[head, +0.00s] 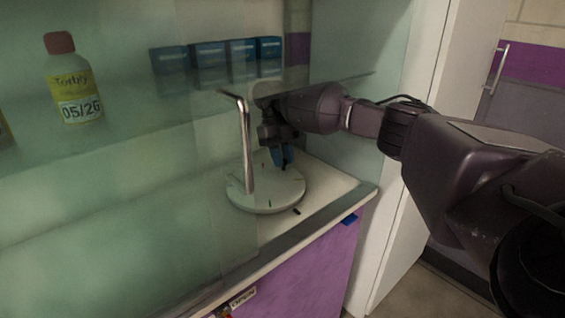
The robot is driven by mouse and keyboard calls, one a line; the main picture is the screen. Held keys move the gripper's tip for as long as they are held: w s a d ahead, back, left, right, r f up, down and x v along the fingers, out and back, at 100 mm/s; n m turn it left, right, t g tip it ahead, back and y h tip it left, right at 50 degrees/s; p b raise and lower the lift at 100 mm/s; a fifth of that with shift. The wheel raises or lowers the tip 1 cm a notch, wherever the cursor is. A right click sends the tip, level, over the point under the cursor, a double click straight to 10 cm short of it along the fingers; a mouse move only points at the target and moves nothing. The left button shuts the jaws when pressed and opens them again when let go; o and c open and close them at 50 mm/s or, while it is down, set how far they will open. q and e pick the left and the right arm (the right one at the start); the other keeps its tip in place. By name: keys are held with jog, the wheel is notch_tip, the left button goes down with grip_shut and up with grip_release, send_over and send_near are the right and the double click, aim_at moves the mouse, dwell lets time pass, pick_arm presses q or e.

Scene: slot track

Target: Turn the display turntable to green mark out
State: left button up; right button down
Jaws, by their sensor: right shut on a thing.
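The display turntable (290,192) is a round white disc on the pale cabinet floor behind the glass. Small dark marks show on its top, with a greenish tick near its front edge; their exact colours are hard to tell. A short black mark (297,211) lies on the cabinet floor just outside its front-right rim. My right gripper (282,158), with blue fingertips, reaches down at the disc's back-right part and is shut on a part of the turntable; the gripped part is mostly hidden. My left gripper is not in view.
A metal bar handle (246,140) stands upright in front of the turntable, by the glass edge. A shelf above holds a yellow-labelled bottle (73,80) and several blue boxes (208,56). A white side panel (412,170) stands to the right, under my right arm.

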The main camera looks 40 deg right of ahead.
jog(key=shift+w+a+f+n+h, duration=0.1)
jog(key=shift+w+a+n+h, duration=0.15)
jog(key=shift+w+n, duration=0.4)
jog(key=shift+w+a+n+h, duration=0.15)
jog(key=shift+w+n+h, duration=0.2)
jog(key=shift+n, duration=0.6)
jog(key=c, duration=1)
grip_release()
